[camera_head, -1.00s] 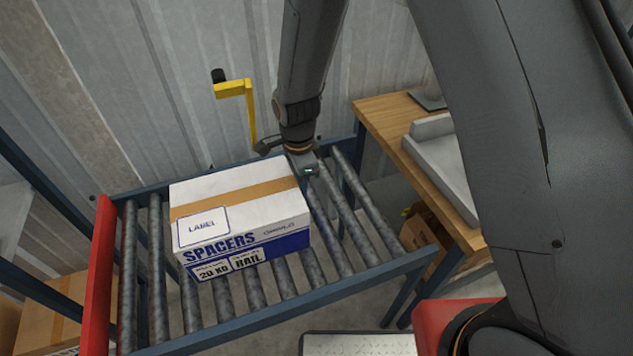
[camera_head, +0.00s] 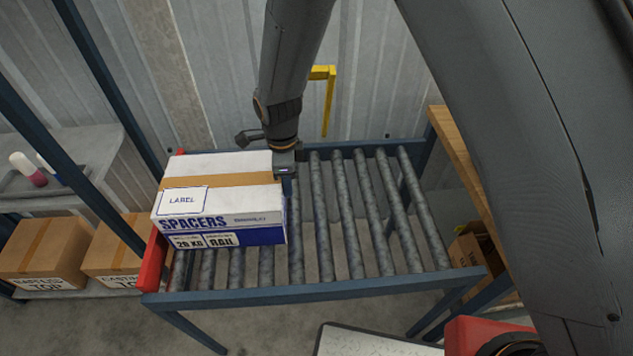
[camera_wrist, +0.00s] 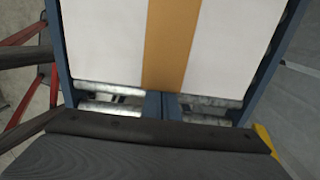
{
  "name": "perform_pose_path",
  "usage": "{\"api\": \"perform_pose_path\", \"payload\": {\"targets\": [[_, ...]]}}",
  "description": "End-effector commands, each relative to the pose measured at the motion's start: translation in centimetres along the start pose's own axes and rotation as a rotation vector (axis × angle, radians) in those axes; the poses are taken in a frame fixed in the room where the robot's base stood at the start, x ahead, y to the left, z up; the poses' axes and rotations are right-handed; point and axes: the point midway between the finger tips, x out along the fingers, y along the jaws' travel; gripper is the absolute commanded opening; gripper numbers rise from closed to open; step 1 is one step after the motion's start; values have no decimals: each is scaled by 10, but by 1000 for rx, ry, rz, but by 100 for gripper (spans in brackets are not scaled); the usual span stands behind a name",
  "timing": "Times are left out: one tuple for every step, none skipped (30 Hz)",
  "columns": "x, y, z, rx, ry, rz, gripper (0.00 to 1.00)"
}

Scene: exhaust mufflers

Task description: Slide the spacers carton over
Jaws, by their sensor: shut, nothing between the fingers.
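The spacers carton (camera_head: 225,222) is white with a tan tape strip and a blue printed lower band. It sits flat at the left end of the roller conveyor (camera_head: 330,290), close to the red end stop (camera_head: 152,262); I cannot tell whether they touch. My gripper (camera_head: 287,172) is at the carton's right side, near its back corner. In the wrist view the carton's white top (camera_wrist: 105,40) fills the upper middle. The shut, empty fingers (camera_wrist: 162,103) are at its near side; their tips appear to meet the carton.
Bare rollers (camera_head: 370,215) lie right of the carton. A yellow crank handle (camera_head: 328,100) stands behind the conveyor. A wooden bench (camera_head: 460,160) is at the right. Brown cartons (camera_head: 45,250) sit on a low shelf at the left.

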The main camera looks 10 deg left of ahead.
Motion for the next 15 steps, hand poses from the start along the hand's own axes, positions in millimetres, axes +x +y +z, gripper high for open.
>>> {"api": "perform_pose_path", "payload": {"targets": [[1,0,12,-5,0,0,0],[0,0,18,-3,-1,-1,0],[0,0,24,-3,-1,-1,0],[0,0,27,-3,0,-1,0],[0,0,29,-2,0,0,0],[0,0,32,-1,0,0,0],[0,0,33,0,0,0,0],[0,0,34,1,0,0,0],[0,0,34,1,0,0,0],[0,0,34,1,0,0,0],[0,0,34,1,0,0,0],[0,0,33,1,0,0,0],[0,0,33,1,0,0,0],[0,0,33,1,0,0,0],[0,0,33,1,0,0,0]]}}
